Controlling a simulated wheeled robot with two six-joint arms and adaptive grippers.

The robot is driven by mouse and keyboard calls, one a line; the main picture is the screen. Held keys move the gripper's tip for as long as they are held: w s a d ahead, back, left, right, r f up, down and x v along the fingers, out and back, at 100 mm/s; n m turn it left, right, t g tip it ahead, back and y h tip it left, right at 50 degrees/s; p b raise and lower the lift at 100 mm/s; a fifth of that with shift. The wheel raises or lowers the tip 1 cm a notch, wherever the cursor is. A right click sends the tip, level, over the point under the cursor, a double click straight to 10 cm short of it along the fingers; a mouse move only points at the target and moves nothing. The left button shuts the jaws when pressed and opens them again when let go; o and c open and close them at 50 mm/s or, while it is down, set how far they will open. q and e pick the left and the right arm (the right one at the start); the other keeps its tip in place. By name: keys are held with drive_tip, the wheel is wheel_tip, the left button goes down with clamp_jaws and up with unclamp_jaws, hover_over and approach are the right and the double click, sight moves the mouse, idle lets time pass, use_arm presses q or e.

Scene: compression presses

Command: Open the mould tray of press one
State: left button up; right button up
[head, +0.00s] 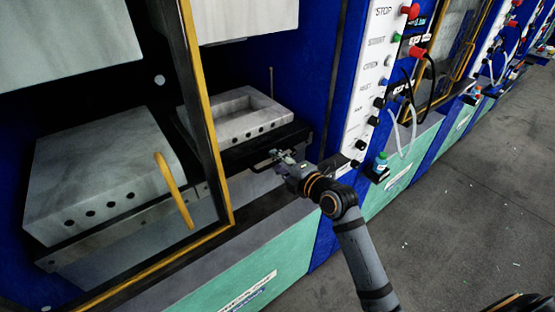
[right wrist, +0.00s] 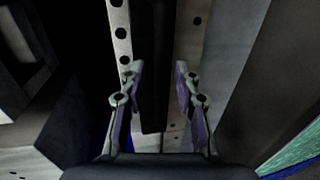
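The mould tray (head: 226,128) is a pale grey block with a rectangular hollow and a row of round holes along its front. It sits on a black plate inside the press opening. A black bar (head: 262,141) runs along its front. My right gripper (head: 277,156) is just in front of this bar. In the right wrist view my right gripper (right wrist: 158,78) is open, with a finger on each side of the dark bar (right wrist: 154,60). Contact with the bar cannot be told. My left gripper is not in view.
A yellow-framed glass door (head: 208,130) with a yellow handle (head: 173,190) stands left of the tray, a second grey block (head: 100,165) behind it. A button panel (head: 372,75) with a red stop button is on the right, a small bottle (head: 381,162) below it. Open floor lies to the right.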

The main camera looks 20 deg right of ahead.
drive_tip(key=shift+w+f, duration=0.1)
drive_tip(key=shift+w, duration=0.1)
drive_tip(key=shift+s, duration=0.1)
drive_tip(key=shift+c, duration=0.3)
drive_tip(key=c, duration=0.5)
clamp_jaws()
